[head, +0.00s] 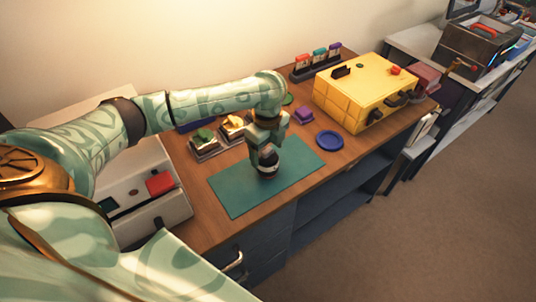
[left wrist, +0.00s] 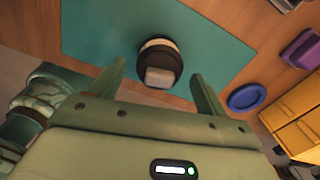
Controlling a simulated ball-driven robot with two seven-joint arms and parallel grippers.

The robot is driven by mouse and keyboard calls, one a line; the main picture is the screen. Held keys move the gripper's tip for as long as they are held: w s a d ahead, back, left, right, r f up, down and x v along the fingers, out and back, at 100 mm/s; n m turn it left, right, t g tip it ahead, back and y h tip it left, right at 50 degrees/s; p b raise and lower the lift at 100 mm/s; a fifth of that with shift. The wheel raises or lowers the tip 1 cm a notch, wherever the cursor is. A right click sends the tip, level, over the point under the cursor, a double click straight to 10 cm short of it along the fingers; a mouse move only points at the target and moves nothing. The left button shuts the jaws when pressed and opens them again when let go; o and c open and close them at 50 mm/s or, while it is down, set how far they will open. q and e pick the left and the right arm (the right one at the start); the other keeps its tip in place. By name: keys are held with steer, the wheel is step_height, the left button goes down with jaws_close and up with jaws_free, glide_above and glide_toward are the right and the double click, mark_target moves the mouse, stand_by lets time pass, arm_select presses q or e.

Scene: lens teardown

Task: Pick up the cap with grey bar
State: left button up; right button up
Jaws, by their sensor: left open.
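The cap with grey bar (left wrist: 160,60) is a dark round piece with a pale band and a light grey block on its near side. It stands on the teal mat (left wrist: 85,30), which also shows in the head view (head: 235,190). In the head view the cap (head: 267,174) is low under my left gripper (head: 265,160), partly hidden by it. In the left wrist view the fingers of my left gripper (left wrist: 158,72) are spread wide, with the cap between and just beyond their tips. I see no grip on it. My right gripper is not in view.
A blue round dish (head: 329,140) lies right of the mat. A yellow case (head: 350,92) stands behind it. Small trays (head: 204,148) and a purple block (head: 303,116) sit along the back. A white box with a red piece (head: 160,183) is at the left.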

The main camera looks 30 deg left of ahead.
arm_select(q)
steer(key=c, duration=1)
steer(key=shift+r, duration=0.1)
steer(key=shift+c, duration=0.2)
